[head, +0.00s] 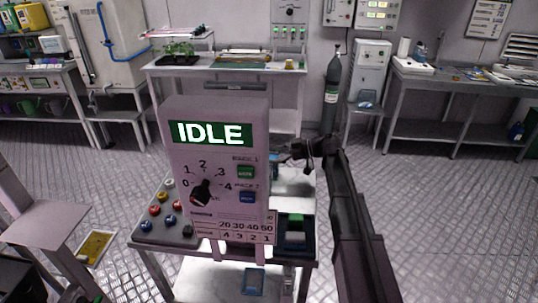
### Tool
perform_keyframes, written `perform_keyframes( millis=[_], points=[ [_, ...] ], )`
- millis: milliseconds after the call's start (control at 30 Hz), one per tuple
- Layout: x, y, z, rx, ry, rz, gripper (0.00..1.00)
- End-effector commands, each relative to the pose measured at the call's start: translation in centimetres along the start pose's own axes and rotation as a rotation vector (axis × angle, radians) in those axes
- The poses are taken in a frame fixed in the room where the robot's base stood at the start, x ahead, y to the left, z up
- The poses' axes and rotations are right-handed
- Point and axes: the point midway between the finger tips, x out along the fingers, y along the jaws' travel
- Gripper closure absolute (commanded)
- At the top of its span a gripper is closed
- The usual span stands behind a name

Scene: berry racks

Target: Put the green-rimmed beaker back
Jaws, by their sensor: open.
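My gripper (297,151) is at the end of my dark arm, just right of the upper part of a grey control box (217,150). It is open, and nothing shows between its fingers, though it is small and dark here. I cannot make out a green-rimmed beaker for certain. A small green-topped item (296,219) sits at a dark tray (293,246) right of the box.
The box reads IDLE and has a dial; it stands on a small table with colored knobs (155,210) at left. A back bench (225,72) holds a plant tray (178,58). A gas cylinder (332,90) and right bench (440,85) stand behind. Floor at right is clear.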

Motion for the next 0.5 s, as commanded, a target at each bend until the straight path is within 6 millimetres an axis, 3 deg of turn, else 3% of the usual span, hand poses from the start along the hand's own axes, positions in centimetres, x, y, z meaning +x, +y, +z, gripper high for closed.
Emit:
perform_keyframes(
  millis=[500],
  points=[
    [-8.2, 0.0, -0.2, 0.000, 0.000, 0.002, 0.00]
  ],
)
